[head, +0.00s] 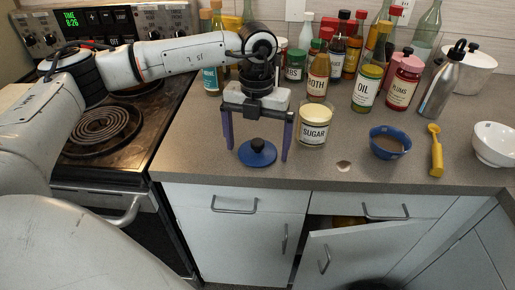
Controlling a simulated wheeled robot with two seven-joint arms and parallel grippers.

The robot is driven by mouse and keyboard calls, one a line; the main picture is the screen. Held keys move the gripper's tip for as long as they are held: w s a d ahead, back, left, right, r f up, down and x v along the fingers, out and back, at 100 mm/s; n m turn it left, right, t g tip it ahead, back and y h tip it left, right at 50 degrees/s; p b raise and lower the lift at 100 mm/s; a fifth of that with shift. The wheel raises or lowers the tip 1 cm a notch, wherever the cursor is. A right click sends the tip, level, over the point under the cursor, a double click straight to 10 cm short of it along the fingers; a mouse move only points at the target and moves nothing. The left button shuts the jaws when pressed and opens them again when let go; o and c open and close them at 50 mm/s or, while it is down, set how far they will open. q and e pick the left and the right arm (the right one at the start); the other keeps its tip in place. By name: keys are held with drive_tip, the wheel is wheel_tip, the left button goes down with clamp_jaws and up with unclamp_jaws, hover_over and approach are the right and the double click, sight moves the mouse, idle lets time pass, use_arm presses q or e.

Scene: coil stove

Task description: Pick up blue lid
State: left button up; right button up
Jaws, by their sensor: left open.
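The blue lid (257,154) lies flat on the grey counter near its front edge, with a round dark knob on top. My left gripper (258,150) points down over it. Its two purple-blue fingers are spread wide, one at the left and one at the right of the lid, with nothing between them but the lid. I cannot tell how far above the counter the fingertips are. My right gripper is not in view.
A sugar jar (314,123) stands close to the right of the gripper. A blue bowl (389,143), a yellow utensil (436,152) and a white bowl (494,144) are farther right. Several bottles line the back. The coil stove (112,125) is left. A cabinet door (345,255) below stands ajar.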

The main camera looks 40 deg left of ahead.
use_arm(q)
drive_tip(key=shift+f, duration=0.15)
drive_tip(key=c, duration=1.2)
drive_tip(key=shift+o, duration=0.2)
